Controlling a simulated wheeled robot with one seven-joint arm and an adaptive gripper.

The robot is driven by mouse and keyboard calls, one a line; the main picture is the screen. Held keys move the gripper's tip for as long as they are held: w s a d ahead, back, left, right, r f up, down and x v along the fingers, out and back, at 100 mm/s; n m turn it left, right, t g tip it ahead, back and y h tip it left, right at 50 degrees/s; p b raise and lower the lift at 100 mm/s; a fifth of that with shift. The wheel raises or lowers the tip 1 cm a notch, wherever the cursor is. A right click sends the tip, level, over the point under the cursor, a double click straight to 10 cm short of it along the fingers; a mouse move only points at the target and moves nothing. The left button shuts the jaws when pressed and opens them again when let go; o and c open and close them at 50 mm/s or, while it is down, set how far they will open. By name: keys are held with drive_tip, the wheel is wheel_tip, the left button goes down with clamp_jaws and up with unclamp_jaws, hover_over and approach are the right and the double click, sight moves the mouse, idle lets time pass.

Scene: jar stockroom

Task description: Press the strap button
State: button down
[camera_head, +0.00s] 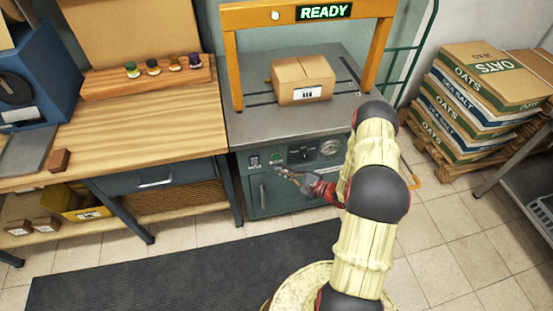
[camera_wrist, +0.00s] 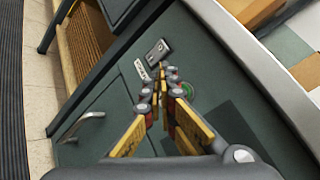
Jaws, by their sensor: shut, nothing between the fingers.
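The strapping machine (camera_head: 240,125) is a grey-green cabinet with an orange arch over its top. The green button (camera_head: 276,156) is on its front panel, between a switch and a dark control block with a knob. In the wrist view the green button (camera_wrist: 188,91) is partly hidden behind my right finger. My gripper (camera_head: 281,171) is shut and empty, with its tips in front of the panel just below the button. In the wrist view my gripper (camera_wrist: 164,74) points at the panel between the switch and the button. I cannot tell whether the tips touch the panel.
A lit READY sign (camera_head: 324,12) is on the arch. A cardboard box (camera_head: 303,79) sits on the machine top. The switch (camera_wrist: 158,52) is left of the button. A wooden workbench (camera_head: 150,118) stands at left, stacked sacks (camera_head: 480,95) at right. A dark mat (camera_head: 170,270) covers the floor in front.

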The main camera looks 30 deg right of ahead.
sight(276, 157)
drive_tip(key=shift+w+d+b, duration=0.2)
drive_tip(key=shift+w, duration=0.5)
drive_tip(key=shift+w+d+b, duration=0.2)
drive_tip(key=shift+w, duration=0.5)
drive_tip(key=shift+w, duration=0.15)
idle(0.4)
drive_tip(key=shift+w+d, duration=0.1)
drive_tip(key=shift+w, duration=0.15)
drive_tip(key=shift+w+d+b, duration=0.15)
drive_tip(key=shift+w+b, duration=0.25)
idle(0.7)
drive_tip(key=shift+s, duration=0.1)
drive_tip(key=shift+s+a, duration=0.25)
drive_tip(key=shift+s, duration=0.45)
